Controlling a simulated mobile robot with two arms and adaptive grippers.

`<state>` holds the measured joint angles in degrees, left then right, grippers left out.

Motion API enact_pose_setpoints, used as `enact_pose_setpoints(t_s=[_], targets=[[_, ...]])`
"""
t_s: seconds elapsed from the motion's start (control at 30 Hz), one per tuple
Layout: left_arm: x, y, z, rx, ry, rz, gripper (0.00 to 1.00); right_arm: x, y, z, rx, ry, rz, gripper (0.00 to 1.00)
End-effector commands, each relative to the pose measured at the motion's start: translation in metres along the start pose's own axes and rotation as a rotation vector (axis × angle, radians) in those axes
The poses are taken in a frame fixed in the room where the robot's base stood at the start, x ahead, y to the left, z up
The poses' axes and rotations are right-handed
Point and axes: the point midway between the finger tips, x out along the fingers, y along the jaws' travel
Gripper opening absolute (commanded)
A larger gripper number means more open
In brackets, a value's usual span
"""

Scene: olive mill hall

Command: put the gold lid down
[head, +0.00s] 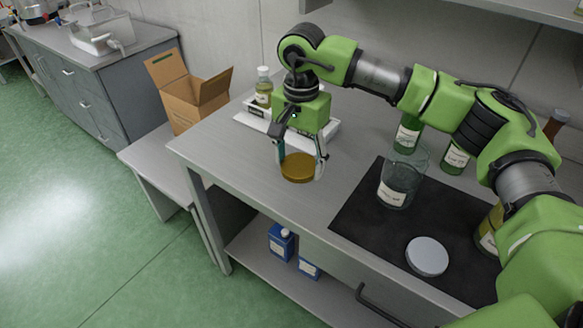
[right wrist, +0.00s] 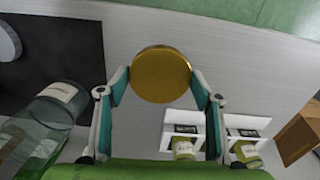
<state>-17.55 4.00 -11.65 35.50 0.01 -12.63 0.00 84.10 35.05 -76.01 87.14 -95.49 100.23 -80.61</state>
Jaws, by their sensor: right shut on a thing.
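The gold lid (head: 298,168) is a round, flat disc near the left part of the grey table (head: 240,182). My right gripper (head: 299,160) is shut on it, with one finger on each side of its rim. In the right wrist view the gold lid (right wrist: 161,74) shows face-on between the fingertips (right wrist: 161,80). The lid looks about level and is over or at the tabletop; I cannot tell whether it touches. My left gripper is not in view.
A clear labelled jar (head: 398,182) and a pale grey lid (head: 427,256) are on a dark mat (head: 350,222) to the right. Green bottles (head: 455,158) stand behind. White trays (right wrist: 186,117) with small bottles lie behind the gripper. The table's front left is bare.

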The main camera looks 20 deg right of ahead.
Motion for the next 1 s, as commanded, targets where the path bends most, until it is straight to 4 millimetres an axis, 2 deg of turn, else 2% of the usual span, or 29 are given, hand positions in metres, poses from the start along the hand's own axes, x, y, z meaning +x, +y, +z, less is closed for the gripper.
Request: enact_pose_setpoints(t_s=[0.1,0.23,0.47,0.63,1.0], targets=[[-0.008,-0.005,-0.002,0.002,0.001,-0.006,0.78,0.022,-0.013,-0.010,0.001,-0.003,0.006,0.34],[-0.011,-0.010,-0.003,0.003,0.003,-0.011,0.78,0.036,-0.023,-0.017,-0.001,-0.001,0.003,0.34],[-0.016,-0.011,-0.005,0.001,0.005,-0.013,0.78,0.051,-0.030,-0.023,-0.001,-0.002,0.004,0.34],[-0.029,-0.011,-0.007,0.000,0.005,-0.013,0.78,0.074,-0.029,-0.022,-0.001,-0.003,0.005,0.34],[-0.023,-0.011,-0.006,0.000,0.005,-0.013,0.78,0.083,-0.029,-0.023,-0.001,0.000,0.002,0.34]])
